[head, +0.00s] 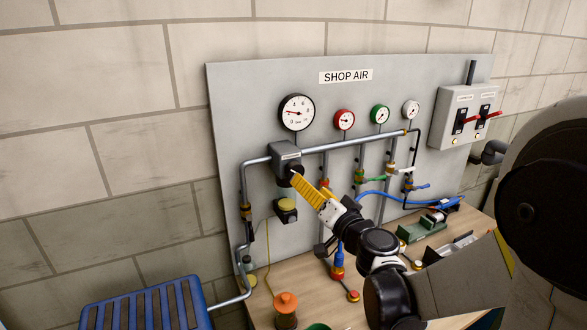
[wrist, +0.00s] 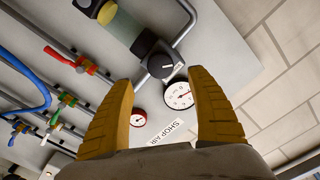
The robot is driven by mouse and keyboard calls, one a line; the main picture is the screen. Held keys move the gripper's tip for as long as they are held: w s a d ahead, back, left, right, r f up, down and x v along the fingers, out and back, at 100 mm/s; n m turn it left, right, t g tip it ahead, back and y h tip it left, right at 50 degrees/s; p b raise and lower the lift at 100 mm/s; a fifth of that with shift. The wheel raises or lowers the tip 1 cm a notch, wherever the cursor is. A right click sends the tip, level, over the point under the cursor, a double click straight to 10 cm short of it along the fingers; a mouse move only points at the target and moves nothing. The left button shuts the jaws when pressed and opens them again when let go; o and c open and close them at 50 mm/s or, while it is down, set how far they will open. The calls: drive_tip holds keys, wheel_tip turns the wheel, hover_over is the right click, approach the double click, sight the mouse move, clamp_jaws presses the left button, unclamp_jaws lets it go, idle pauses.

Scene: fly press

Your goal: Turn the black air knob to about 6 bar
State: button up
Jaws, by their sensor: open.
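The black air knob (wrist: 160,66) shows in the wrist view as a round dark knob with a pale mark, on the front of the dark regulator. In the head view the regulator body (head: 284,153) sits on the grey panel, and my gripper hides most of the knob. My gripper (head: 297,178) is open with yellow fingers, in front of the regulator. In the wrist view my gripper (wrist: 162,78) has its fingertips on either side of the knob's line of sight; contact cannot be told. The large black-rimmed gauge (head: 297,113) above has its needle pointing left, seemingly near 2.
A switch box (head: 466,115) is at far right. The bench (head: 264,295) holds an orange-topped jar (head: 286,309).

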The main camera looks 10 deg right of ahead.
sight(295, 172)
drive_tip(key=w, duration=0.3)
drive_tip(key=w+a, duration=0.1)
drive_tip(key=w, duration=0.2)
drive_tip(key=w+a, duration=0.1)
drive_tip(key=w, duration=0.2)
drive_tip(key=c, duration=1.2)
